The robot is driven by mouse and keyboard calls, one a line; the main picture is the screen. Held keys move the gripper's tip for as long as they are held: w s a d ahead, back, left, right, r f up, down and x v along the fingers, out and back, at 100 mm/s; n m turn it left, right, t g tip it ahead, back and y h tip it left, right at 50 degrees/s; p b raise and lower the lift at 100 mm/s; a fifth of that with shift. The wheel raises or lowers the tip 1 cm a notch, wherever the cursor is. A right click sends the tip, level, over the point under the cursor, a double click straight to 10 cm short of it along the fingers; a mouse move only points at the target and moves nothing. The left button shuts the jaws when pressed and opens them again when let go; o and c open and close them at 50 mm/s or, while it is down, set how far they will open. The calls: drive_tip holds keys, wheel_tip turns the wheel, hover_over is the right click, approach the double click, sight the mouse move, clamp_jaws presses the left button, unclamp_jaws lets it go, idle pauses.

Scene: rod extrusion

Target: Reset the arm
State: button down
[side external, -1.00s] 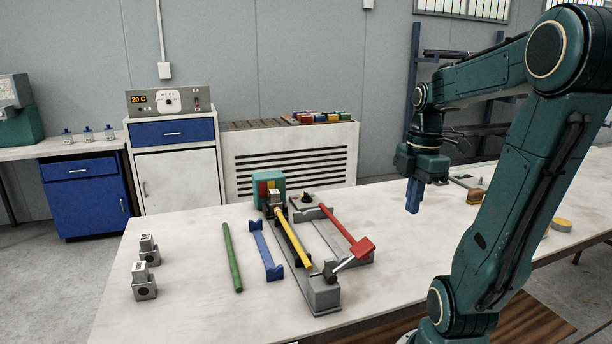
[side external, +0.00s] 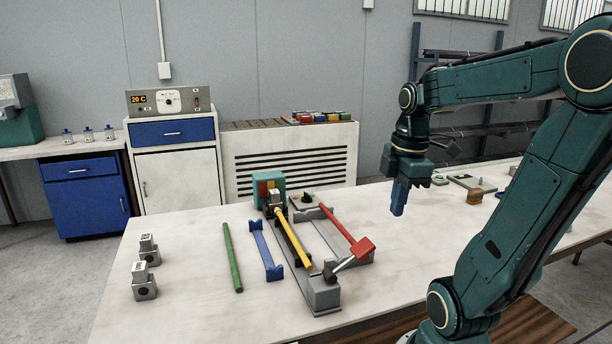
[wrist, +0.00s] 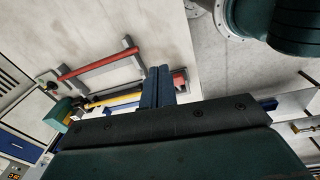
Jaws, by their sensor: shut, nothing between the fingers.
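My gripper (side external: 398,198) hangs above the right part of the white table (side external: 190,280), its blue fingers pointing down, shut and empty. In the wrist view the blue fingers (wrist: 158,86) lie together side by side. The red rod also shows in the wrist view (wrist: 97,64). The gripper is clear of all of these.
A green rod (side external: 231,258) and a blue cradle (side external: 266,250) lie left of the rig. Two small grey blocks (side external: 144,282) stand further left. A teal block (side external: 270,184) sits at the rig's far end. Small items (side external: 470,184) stand behind the gripper at right.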

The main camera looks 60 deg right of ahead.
drive_tip(key=w+a+m+t, duration=0.2)
drive_tip(key=a+m, duration=0.1)
drive_tip(key=a, duration=0.4)
drive_tip(key=w+a+m+t, duration=0.2)
drive_tip(key=a+m, duration=0.2)
drive_tip(key=a, duration=0.4)
drive_tip(key=shift+a+r+m+t, duration=0.25)
drive_tip(key=shift+r+m+t, duration=0.05)
